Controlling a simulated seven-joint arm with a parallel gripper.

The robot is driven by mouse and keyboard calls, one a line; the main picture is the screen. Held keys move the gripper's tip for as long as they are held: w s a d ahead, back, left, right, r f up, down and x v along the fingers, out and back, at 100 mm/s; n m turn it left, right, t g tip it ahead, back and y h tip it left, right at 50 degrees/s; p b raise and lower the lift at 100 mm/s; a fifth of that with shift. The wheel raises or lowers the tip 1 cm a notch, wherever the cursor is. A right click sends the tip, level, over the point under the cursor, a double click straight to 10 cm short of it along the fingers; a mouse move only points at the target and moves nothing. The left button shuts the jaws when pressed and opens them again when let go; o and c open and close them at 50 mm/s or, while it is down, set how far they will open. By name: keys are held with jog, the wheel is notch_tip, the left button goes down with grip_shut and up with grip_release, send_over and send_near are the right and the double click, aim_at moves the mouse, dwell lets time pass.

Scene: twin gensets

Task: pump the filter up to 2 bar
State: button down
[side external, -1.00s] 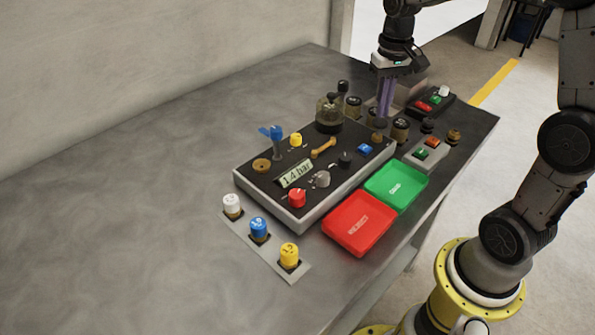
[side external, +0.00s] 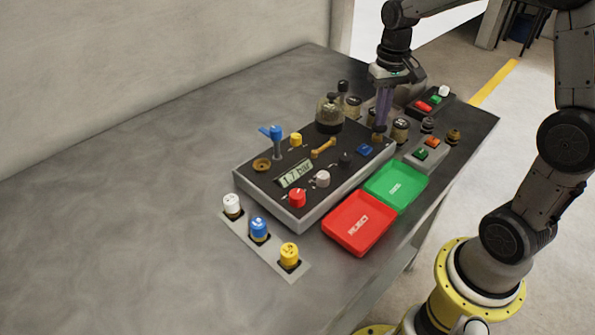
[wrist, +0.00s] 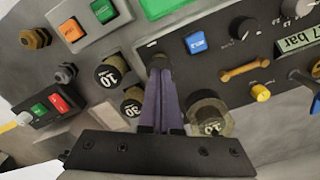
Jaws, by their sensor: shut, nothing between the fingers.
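The panel (side external: 265,185) has a display (side external: 297,173) reading 1.7 bar. Part of the display, "7 bar", shows in the wrist view (wrist: 297,41). In the wrist view the fingertips (wrist: 160,62) cover most of this knob, so contact is hard to tell.
Beside the knob are a blue button (side external: 364,149), numbered dark canisters (side external: 400,130) and a green-and-orange button box (side external: 427,151). Green (side external: 396,204) and red (side external: 336,232) trays lie in front. A blue-handled valve (side external: 275,139) rises at the panel's left. The left tabletop is clear.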

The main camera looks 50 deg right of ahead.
jog(key=shift+f, duration=0.55)
jog(key=shift+r, duration=1.65)
jog(key=shift+f, duration=0.15)
jog(key=shift+r, duration=1.95)
